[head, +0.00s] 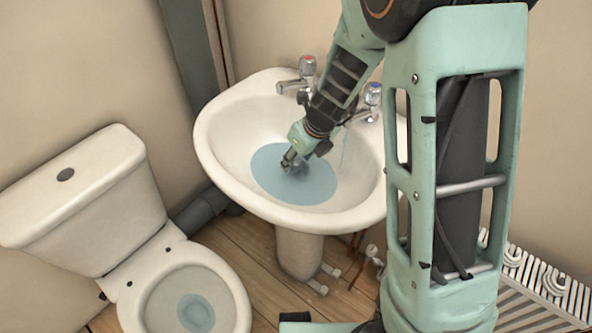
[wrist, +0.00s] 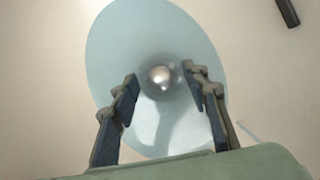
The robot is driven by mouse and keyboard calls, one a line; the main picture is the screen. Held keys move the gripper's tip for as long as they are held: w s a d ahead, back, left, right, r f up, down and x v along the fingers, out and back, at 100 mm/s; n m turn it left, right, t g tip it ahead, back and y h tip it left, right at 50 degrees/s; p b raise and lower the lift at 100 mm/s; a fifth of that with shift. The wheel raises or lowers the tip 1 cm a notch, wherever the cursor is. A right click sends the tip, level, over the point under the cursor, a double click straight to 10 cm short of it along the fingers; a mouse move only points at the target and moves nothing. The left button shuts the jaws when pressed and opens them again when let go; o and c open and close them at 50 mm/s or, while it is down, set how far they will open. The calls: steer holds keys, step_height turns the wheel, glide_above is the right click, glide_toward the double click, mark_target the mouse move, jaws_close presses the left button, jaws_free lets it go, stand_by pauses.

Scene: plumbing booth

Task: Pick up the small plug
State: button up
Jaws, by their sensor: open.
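A small, round, shiny metal piece (wrist: 160,76) shows in the wrist view, inside the blue water in the basin (head: 225,130). It looks like the plug, though I cannot tell it from the drain fitting. My gripper (head: 289,161) points down into the basin over the water (head: 310,190). Its two fingers are open and empty, with the metal piece between the fingertips in the wrist view. I cannot tell how far below the tips it lies. In the head view my gripper hides most of that spot.
Two taps, one red-topped (head: 307,66) and one blue-topped (head: 372,94), stand at the basin's back rim, close to my arm. A thin water stream (head: 345,148) falls from the blue one. A toilet (head: 120,215) stands left and a radiator (head: 545,285) lower right.

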steer(key=shift+x, duration=1.05)
steer(key=shift+r, duration=0.1)
jaws_close()
steer(key=shift+r, duration=0.15)
